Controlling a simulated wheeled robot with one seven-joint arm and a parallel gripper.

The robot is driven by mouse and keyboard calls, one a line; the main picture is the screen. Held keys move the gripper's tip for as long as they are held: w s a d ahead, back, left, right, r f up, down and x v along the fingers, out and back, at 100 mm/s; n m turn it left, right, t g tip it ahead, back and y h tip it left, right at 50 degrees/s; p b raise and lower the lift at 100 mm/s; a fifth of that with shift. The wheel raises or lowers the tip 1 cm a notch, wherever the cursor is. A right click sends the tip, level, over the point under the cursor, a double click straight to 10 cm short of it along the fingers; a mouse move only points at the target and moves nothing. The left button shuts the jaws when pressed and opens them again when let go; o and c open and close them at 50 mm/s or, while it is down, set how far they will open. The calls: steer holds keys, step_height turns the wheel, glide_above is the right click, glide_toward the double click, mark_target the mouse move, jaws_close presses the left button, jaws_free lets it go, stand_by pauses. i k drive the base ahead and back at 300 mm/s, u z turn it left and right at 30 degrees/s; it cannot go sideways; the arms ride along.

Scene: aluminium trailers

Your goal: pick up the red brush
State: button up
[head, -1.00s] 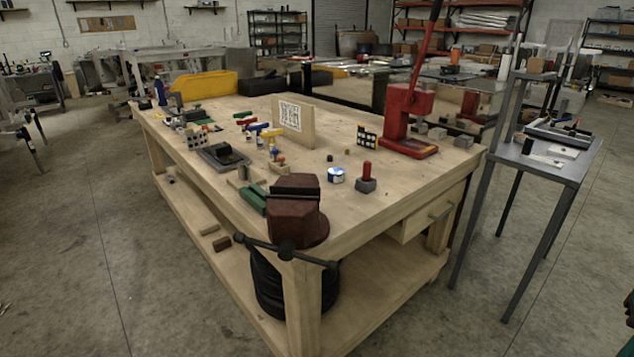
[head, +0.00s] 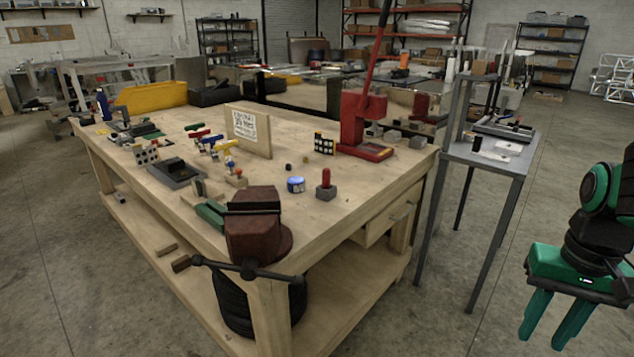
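On the wooden workbench (head: 330,215), a small group of coloured handled tools lies left of the board with a printed sheet. A red one (head: 200,134) is among them at the back and may be the red brush; it is too small to tell. A red upright handle on a grey block (head: 326,190) stands nearer, at the right of the bench. My green gripper (head: 553,322) hangs at the lower right, over the floor and well away from the bench. Its two fingers point down, apart, with nothing between them.
A brown vice (head: 256,232) stands at the bench's near corner, its handle sticking out. A red press (head: 362,125) stands at the right back corner. A grey metal table (head: 490,160) is to the right. The floor between it and my gripper is clear.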

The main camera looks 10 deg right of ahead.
mark_target(326, 172)
steer(key=i, duration=0.85)
steer(key=z, duration=0.05)
